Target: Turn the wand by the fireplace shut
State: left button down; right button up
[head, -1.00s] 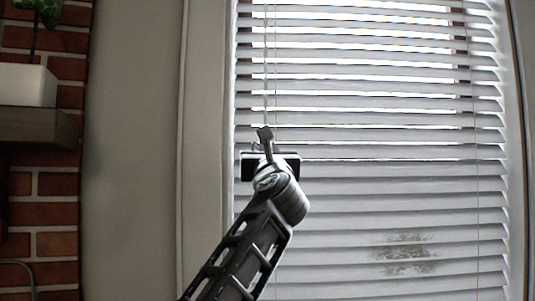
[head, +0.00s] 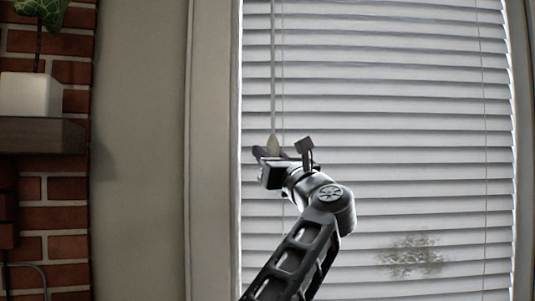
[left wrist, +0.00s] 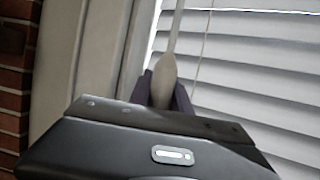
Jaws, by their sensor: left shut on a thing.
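The wand (head: 273,80) is a thin pale rod hanging in front of the white blinds (head: 390,150) near their left edge. Its wider lower end (head: 272,143) sits between the fingers of my left gripper (head: 267,154). In the left wrist view the wand (left wrist: 173,40) runs up from the dark fingers (left wrist: 163,88), which are shut on its tapered end (left wrist: 164,80). The slats are tilted closed, with no bright gaps across the pane. My right gripper is not in view.
A grey wall and window frame (head: 213,150) stand left of the blinds. Further left are the brick fireplace (head: 60,190), a dark mantel (head: 40,136) and a white pot (head: 30,94) with a plant. A dark smudge (head: 412,254) marks the lower blinds.

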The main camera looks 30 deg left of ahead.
pick_arm(q)
jog(key=c, duration=1.2)
grip_release()
jog(key=b+v, duration=0.5)
jog(key=v, duration=0.3)
jog(key=shift+w, duration=0.1)
